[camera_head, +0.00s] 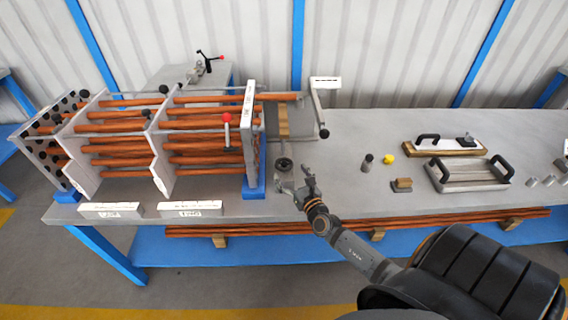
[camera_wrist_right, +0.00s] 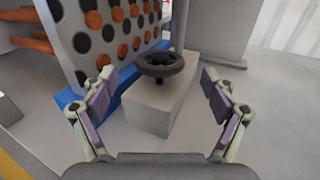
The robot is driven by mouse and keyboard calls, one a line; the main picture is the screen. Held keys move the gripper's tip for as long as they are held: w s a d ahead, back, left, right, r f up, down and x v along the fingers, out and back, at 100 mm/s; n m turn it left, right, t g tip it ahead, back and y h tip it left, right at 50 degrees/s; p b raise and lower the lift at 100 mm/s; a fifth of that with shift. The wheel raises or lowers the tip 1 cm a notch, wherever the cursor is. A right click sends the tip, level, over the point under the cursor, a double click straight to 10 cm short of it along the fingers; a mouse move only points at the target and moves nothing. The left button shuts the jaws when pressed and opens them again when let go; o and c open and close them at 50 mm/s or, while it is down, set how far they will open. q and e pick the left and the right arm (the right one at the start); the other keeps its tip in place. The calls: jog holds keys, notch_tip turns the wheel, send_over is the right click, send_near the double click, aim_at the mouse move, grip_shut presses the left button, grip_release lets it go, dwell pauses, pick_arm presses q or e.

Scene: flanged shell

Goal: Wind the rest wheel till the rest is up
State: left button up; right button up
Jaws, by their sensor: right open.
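The rest wheel (camera_wrist_right: 160,66) is a small dark handwheel on top of a grey block (camera_wrist_right: 150,108). In the head view the wheel (camera_head: 284,164) stands on the bench just right of the tube bundle's near end plate. The rest (camera_head: 283,122) seems to be the tan strip behind the wheel; its height is hard to tell. My right gripper (camera_head: 305,184) is just in front of the wheel. In the right wrist view its open fingers (camera_wrist_right: 166,100) stand one on each side of the block, apart from the wheel. My left gripper is not in view.
The tube bundle (camera_head: 170,135) with its end plate (camera_wrist_right: 115,40) stands close left of the wheel. A crank handle (camera_head: 323,131) is behind right. A grey tray (camera_head: 468,172), a yellow ball (camera_head: 388,158) and small parts lie to the right.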

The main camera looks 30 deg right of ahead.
aim_at(284, 163)
jog(key=w, duration=0.5)
jog(key=shift+w+d, duration=0.25)
jog(key=shift+d, duration=0.1)
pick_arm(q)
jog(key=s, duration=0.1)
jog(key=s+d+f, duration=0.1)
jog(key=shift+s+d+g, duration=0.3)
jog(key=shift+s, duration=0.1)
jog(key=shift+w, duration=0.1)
